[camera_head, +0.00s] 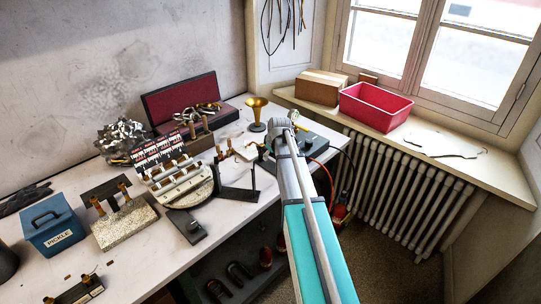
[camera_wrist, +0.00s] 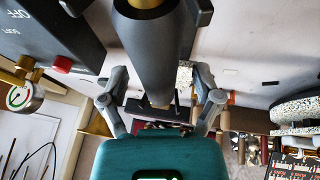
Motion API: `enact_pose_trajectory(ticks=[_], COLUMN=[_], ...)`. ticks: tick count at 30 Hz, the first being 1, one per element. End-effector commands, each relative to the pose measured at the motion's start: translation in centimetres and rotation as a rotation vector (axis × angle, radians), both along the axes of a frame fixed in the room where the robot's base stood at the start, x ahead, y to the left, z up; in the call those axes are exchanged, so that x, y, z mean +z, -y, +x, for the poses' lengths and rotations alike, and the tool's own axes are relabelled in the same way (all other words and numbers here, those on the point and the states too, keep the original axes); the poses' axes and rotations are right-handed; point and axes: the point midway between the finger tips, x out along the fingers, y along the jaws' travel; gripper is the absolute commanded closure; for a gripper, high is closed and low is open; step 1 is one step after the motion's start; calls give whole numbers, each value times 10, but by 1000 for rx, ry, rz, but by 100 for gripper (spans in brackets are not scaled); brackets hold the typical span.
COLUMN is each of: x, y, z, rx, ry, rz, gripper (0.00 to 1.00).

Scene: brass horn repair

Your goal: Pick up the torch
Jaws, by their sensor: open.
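A dark grey, tapering cylinder, which looks like the torch (camera_wrist: 152,50), runs down the middle of the wrist view. A brass-coloured part shows at its upper end and a lighter tip at its lower end. My gripper (camera_wrist: 138,12) is open, with one finger on each side of this cylinder. I cannot tell whether either finger touches it. In the head view my gripper (camera_head: 280,126) is at the right part of the bench, by a grey-green box (camera_head: 316,141); my arm hides part of this area, and I cannot make out the torch there.
The box's red button (camera_wrist: 62,64) and a gauge (camera_wrist: 24,98) are close to my left finger. A brass bell (camera_head: 257,112) stands just left of my gripper. A red hose (camera_head: 329,176) hangs off the bench edge. A red bin (camera_head: 376,107) stands on the sill above a radiator (camera_head: 405,185).

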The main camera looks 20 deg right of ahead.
Motion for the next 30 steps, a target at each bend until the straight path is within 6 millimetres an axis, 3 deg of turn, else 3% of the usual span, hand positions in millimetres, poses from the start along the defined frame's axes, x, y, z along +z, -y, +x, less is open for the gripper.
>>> enact_pose_trajectory(ticks=[23,30], x=[-5,-4], y=[0,0], z=[0,0], rx=[0,0], ry=[0,0], rz=[0,0], gripper=[18,63])
